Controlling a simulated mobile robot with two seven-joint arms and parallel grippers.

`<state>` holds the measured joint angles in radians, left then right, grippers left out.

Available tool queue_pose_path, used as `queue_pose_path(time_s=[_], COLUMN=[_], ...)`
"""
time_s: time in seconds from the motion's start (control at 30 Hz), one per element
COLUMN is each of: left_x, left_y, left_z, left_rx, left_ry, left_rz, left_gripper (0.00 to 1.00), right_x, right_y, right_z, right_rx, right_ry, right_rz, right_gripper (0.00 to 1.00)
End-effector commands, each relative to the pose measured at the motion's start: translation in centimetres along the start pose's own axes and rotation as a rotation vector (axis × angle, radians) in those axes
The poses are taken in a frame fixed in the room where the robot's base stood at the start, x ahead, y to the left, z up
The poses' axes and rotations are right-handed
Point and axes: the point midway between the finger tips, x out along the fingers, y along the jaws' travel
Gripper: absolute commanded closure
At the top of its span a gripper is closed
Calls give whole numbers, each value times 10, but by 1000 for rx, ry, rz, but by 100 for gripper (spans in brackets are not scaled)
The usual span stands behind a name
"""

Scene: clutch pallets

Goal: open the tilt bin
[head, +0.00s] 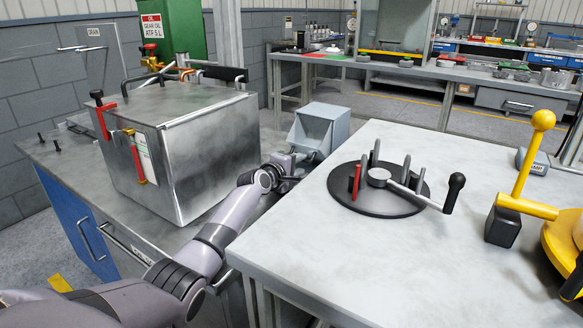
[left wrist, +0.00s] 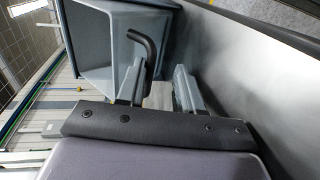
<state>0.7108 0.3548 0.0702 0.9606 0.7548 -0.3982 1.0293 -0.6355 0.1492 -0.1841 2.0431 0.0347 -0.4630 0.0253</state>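The tilt bin (head: 318,128) is a blue-grey box with a sloped hollow front, standing past the far end of the left bench. In the left wrist view the bin (left wrist: 88,50) fills the upper left, and its dark bent handle (left wrist: 146,45) shows near the fingers. My left gripper (head: 299,158) is at the bin's lower left in the head view. In the left wrist view its fingers (left wrist: 158,88) are apart, with the handle's lower end close to the left finger. I cannot tell if they touch. My right gripper is not in view.
A large metal tank (head: 205,150) on the left bench stands beside my left arm. The grey table (head: 300,235) at right carries a black disc with pegs and a crank (head: 380,190), and a yellow lever device (head: 530,195). A grey surface lies close right of the fingers in the wrist view.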

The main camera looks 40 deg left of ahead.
Motion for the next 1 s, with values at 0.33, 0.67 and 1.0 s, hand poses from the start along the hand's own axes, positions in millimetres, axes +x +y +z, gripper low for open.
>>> queue_pose_path(time_s=[0.33, 0.67, 1.0], left_x=[-38, -63, -66], left_y=[2, 0, -1], left_z=[1, 1, 1], left_rx=[0, -1, -1], left_ry=[-2, -1, -2], left_rz=[-2, -3, -3], left_gripper=[65, 65, 65], right_x=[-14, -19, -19], right_y=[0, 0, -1], right_z=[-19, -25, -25], right_rx=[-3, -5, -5], right_ry=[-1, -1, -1], right_rz=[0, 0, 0], right_gripper=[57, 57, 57])
